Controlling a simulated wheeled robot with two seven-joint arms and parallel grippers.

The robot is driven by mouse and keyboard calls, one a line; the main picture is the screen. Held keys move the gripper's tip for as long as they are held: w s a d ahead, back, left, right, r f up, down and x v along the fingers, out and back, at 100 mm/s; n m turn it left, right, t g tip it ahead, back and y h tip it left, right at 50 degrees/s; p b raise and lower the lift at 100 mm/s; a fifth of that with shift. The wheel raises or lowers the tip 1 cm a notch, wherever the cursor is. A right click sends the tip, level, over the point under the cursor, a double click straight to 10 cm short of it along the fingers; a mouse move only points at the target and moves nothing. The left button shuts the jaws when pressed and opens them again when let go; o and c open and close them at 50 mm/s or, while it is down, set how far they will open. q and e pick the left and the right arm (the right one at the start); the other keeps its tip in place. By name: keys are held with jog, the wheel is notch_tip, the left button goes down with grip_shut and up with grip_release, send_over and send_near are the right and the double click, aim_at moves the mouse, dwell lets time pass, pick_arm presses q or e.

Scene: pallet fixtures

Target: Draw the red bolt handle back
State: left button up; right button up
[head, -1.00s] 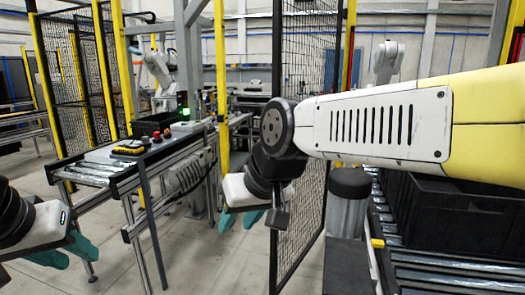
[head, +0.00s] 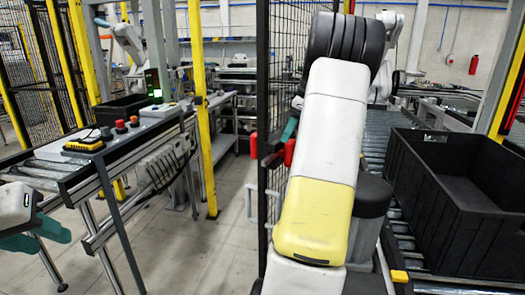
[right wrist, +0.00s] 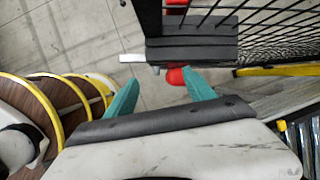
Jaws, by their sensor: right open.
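The red bolt handle (right wrist: 176,76) shows in the right wrist view just below a black block on the mesh gate, with a pale metal bar (right wrist: 132,58) to its left. In the head view a red part (head: 290,152) shows beside my right arm, partly hidden by it. My right gripper (right wrist: 161,77) is open, its teal fingertips on either side of the handle's line, the right one closer. I cannot tell whether they touch it. In the head view my arm hides most of this gripper. My left gripper (head: 38,238) is at the left edge, partly cut off.
The black mesh gate (head: 284,60) stands beside my right arm. A black crate (head: 455,205) sits on the roller conveyor at right. A conveyor table (head: 110,150) with a button box (head: 85,142) is at left. Bare floor lies between.

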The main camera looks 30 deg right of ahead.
jog(key=w+d+f, duration=0.1)
jog(key=f, duration=0.2)
jog(key=w+f+m, duration=0.1)
jog(key=f, duration=0.2)
jog(key=w+d+f+m, duration=0.1)
jog(key=f, duration=0.2)
jog(key=shift+d, duration=0.3)
jog(key=shift+c, duration=0.2)
grip_shut()
